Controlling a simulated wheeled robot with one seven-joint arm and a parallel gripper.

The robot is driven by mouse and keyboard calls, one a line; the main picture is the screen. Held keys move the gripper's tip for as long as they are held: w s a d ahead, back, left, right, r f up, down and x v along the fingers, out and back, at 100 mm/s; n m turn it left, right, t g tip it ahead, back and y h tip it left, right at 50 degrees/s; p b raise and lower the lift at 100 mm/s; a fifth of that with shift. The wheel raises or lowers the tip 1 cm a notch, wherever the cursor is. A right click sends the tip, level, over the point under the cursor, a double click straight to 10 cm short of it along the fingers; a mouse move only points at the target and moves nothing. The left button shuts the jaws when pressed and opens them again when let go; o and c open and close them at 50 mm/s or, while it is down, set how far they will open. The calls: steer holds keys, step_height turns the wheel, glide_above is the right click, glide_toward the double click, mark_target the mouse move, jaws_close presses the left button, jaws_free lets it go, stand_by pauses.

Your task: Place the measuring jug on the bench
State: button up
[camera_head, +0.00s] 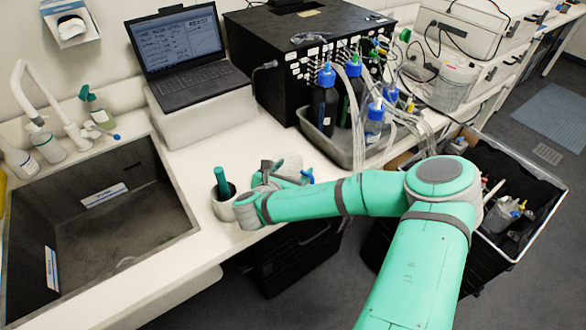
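I cannot say for sure which thing is the measuring jug. A pale round vessel (289,161) shows on the white bench (215,160), just behind my gripper and partly hidden by it. A clear jug-like container (499,216) lies in the black crate at the right. My green arm reaches left across the picture to the bench's front edge. My gripper (268,172) is at the bench, close to the pale vessel; its fingers are small and partly hidden by my wrist. I cannot tell whether they touch the vessel or are open or shut.
A sink (95,215) is at the left, and a laptop (180,48) sits on a white box behind. A grey tray (349,157) of blue-capped bottles and tubing stands right of my gripper.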

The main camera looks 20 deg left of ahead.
steer(key=o, duration=0.4)
steer(key=shift+c, duration=0.2)
steer(key=shift+r, duration=0.15)
steer(key=v, duration=1.2)
